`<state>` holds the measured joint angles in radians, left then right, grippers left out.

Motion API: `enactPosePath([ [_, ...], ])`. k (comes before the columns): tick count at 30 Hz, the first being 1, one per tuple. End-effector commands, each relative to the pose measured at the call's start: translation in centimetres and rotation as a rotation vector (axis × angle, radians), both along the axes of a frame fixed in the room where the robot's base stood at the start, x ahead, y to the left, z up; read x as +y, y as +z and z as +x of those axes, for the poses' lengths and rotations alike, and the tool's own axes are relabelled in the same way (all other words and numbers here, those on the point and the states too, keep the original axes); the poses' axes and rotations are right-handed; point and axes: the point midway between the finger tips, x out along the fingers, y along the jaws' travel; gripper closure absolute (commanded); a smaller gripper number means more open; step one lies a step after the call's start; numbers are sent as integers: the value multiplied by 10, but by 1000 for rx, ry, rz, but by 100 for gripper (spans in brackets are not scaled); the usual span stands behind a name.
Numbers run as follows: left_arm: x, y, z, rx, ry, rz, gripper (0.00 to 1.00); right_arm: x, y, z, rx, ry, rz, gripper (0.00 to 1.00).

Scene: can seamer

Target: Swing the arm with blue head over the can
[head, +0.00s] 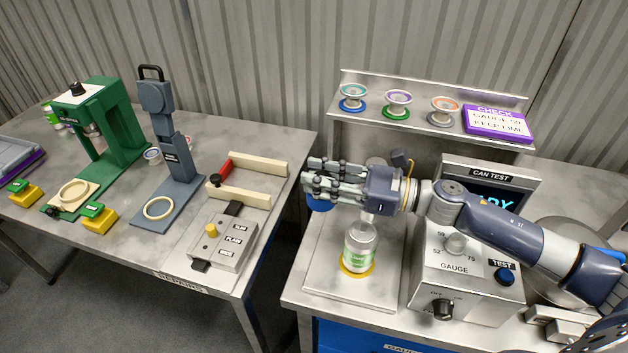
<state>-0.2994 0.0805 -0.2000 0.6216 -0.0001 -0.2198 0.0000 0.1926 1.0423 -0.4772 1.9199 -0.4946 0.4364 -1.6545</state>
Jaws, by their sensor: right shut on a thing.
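The can (359,252), clear with a green and white label, stands upright on a yellow ring (357,272) on the tester's base plate. The blue head (320,204) shows just below my right fingers, to the left of the can and higher than its base. The swing arm that carries the head is mostly hidden behind my gripper. My right gripper (322,181) reaches in from the right above the can and is shut on the swing arm near the blue head. My left gripper is not in view.
The CAN TEST box (468,265) with a gauge knob and blue button stands right of the can, under my right forearm. A shelf (428,132) with several spools and a purple sign (497,123) is behind. A second table at left holds a green press (112,130).

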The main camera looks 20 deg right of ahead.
Motion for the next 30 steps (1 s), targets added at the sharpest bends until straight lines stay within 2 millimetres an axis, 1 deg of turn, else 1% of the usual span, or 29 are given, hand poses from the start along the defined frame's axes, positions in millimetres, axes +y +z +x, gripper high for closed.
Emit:
enactPosePath([
  [1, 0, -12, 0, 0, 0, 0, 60, -4, -6, -1, -5, 16, -6, 100],
  [6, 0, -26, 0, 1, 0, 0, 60, -6, -4, -9, -4, 82, -4, 100],
  [9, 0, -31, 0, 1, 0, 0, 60, -6, -2, -13, -3, 107, -3, 100],
  [15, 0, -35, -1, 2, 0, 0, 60, -8, 0, -16, -4, 131, -3, 100],
  [26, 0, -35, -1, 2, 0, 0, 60, -8, 2, -16, -4, 133, -1, 100],
  [27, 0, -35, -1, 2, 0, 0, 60, -8, 2, -16, -4, 133, -1, 72],
  [30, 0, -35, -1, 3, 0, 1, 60, -8, 2, -16, -4, 134, -1, 52],
])
